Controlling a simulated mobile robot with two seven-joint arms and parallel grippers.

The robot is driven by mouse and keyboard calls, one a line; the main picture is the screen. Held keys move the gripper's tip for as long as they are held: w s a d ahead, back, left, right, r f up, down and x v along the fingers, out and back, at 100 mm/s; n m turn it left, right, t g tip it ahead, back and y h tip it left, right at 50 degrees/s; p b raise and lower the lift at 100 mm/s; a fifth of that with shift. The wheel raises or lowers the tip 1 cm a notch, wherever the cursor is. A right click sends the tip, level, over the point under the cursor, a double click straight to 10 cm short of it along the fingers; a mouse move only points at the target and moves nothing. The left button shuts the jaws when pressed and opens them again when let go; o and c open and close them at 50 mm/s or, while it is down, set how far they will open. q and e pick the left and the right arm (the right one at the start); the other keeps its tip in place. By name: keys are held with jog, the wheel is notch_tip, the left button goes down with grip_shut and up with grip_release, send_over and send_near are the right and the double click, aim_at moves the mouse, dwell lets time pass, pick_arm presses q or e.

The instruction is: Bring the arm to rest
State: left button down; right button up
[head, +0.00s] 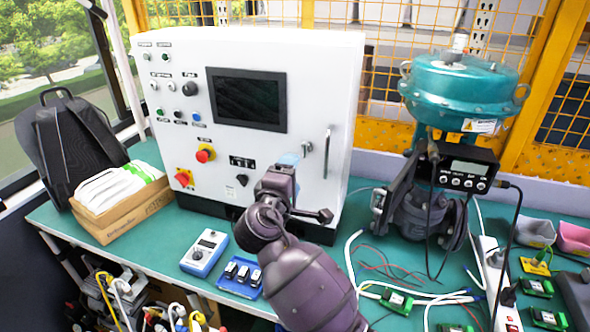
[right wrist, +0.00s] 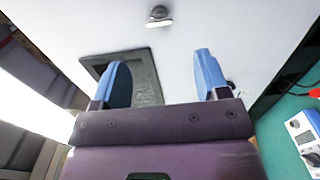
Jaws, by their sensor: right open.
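My right arm reaches up from the bottom middle of the head view. Its gripper (head: 290,162) is in front of the lower right of the white control cabinet (head: 340,80), left of the cabinet's upright metal handle (head: 328,150). In the right wrist view the two blue fingers of the right gripper (right wrist: 164,72) are spread apart with nothing between them. The white cabinet face (right wrist: 185,50) lies beyond them, with the dark screen (right wrist: 145,80) partly behind the left finger. My left gripper is in neither view.
A teal valve actuator (head: 462,85) with its positioner (head: 458,167) stands to the right on the green table (head: 140,240). A blue meter (head: 205,252) and a blue tray (head: 250,290) lie left of my arm. Cables, a power strip (head: 498,280) and small green boards lie at the right.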

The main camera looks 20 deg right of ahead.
jog(key=shift+s+a, duration=0.1)
jog(key=shift+s, duration=0.05)
jog(key=w+a+m+t+y, duration=0.1)
jog(key=w+a+t+y, duration=0.1)
jog(key=a+y, duration=0.35)
jog(key=s+d+f+m+y, duration=0.2)
jog(key=s+d+f+y, duration=0.1)
jog(key=f, duration=0.2)
jog(key=s+d+f+m+y, duration=0.2)
jog(key=s+d+f+y, duration=0.1)
jog(key=f, duration=0.3)
jog(key=s+d+f+m+g, duration=0.1)
jog(key=s+d+f, duration=0.3)
jog(key=s+f, duration=0.2)
jog(key=s+d+f+m+g+h, duration=0.1)
jog(key=s+d+f+m+g, duration=0.1)
jog(key=s+d+f, duration=0.2)
jog(key=s+d+f+m+g+b, duration=0.1)
jog(key=s+d+f, duration=0.4)
jog(key=s+f, duration=0.5)
jog(key=shift+s+m+g+h, duration=0.2)
jog(key=shift+s+m+g, duration=0.15)
jog(key=shift+s, duration=0.9)
jog(key=shift+s+m+g+h, duration=0.15)
jog(key=shift+s+m+g, duration=0.2)
jog(key=shift+s, duration=0.85)
